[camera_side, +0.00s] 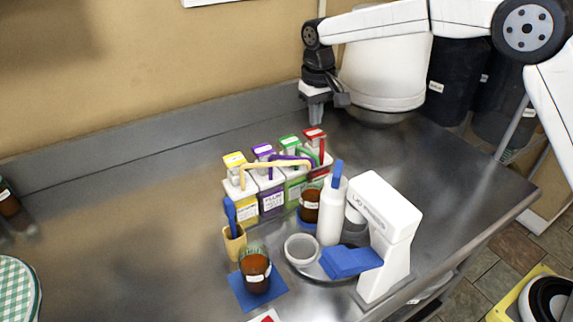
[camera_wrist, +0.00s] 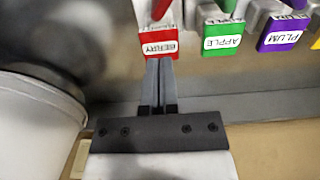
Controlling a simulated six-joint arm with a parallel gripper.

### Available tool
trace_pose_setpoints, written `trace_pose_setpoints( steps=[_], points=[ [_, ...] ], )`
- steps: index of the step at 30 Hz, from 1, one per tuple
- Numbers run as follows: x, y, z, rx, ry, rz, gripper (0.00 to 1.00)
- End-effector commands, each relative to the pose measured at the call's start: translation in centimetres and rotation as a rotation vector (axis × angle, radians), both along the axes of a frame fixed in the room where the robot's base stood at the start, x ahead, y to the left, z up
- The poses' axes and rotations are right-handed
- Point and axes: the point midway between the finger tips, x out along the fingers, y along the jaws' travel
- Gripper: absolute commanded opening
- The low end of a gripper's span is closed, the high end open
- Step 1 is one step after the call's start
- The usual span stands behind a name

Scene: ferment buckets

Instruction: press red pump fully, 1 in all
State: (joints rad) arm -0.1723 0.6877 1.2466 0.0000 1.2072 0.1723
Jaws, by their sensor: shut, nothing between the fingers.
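The red pump (camera_side: 315,134) stands at the right end of a row of pump dispensers, its red spout pointing down at the front. In the wrist view the red pump's head (camera_wrist: 159,40) carries a white BERRY label. My gripper (camera_side: 316,119) points down just above and behind the red pump head. In the wrist view my gripper (camera_wrist: 159,62) has its two fingers together, with the tips close to the labelled edge of the red head. I cannot tell whether they touch it. Nothing is held.
The green (camera_side: 289,142), purple (camera_side: 263,152) and yellow (camera_side: 235,161) pumps stand close by to the left. In front are a white bottle (camera_side: 331,215), a white mixer (camera_side: 385,225) and a brown jar (camera_side: 255,270).

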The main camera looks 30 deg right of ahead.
Motion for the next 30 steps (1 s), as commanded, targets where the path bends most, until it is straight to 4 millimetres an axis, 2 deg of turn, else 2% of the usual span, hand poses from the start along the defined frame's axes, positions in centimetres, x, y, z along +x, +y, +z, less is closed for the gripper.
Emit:
trace_pose_setpoints(
  steps=[30],
  points=[
    [0.0,0.0,-2.3,0.000,0.001,0.000,0.00]
  ],
)
